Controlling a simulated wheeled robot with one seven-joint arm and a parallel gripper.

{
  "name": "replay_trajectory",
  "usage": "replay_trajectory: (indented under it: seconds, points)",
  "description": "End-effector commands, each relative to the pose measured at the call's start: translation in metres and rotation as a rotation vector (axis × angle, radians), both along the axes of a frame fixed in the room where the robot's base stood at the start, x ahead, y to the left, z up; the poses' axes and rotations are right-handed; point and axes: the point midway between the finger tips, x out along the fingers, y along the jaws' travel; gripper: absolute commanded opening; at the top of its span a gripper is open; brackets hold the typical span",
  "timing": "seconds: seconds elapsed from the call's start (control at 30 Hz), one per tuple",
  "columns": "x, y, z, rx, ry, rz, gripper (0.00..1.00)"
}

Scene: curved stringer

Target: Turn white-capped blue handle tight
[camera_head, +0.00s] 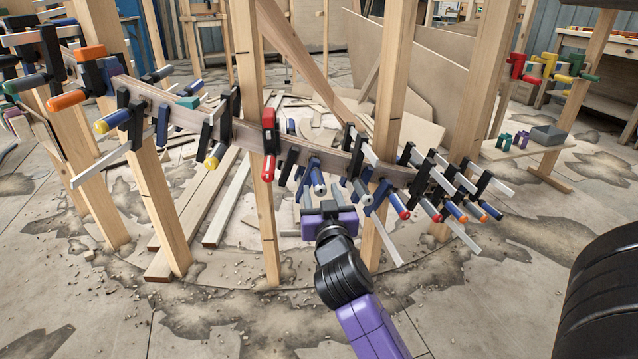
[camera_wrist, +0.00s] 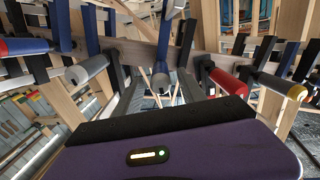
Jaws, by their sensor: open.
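The blue handle with a white cap (camera_head: 318,181) sticks out from a clamp in the middle of the curved wooden stringer. It also shows near the centre of the wrist view (camera_wrist: 161,78), its pale end facing me. My gripper (camera_head: 323,203), purple and black, is open just below and in front of that handle in the head view. In the wrist view the handle's end stands beyond the gripper's dark front edge, roughly centred. I see no contact, and the exact gap is hard to judge.
A red handle (camera_head: 268,168) and a grey handle (camera_head: 362,191) flank it closely. Several other clamps with coloured caps line the stringer (camera_head: 240,134). Upright wooden posts (camera_head: 258,220) stand on both sides. Loose boards (camera_head: 213,198) lie on the floor behind.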

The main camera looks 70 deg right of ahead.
Motion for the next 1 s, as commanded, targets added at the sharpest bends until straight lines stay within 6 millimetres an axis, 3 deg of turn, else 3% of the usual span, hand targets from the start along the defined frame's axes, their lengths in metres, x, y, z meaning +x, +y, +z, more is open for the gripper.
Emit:
replay_trajectory:
  seconds: [0.57,1.0]
  points:
    - [-0.008,0.013,-0.001,0.001,-0.001,0.001,0.48]
    - [-0.028,0.047,-0.002,0.0,-0.001,0.002,0.48]
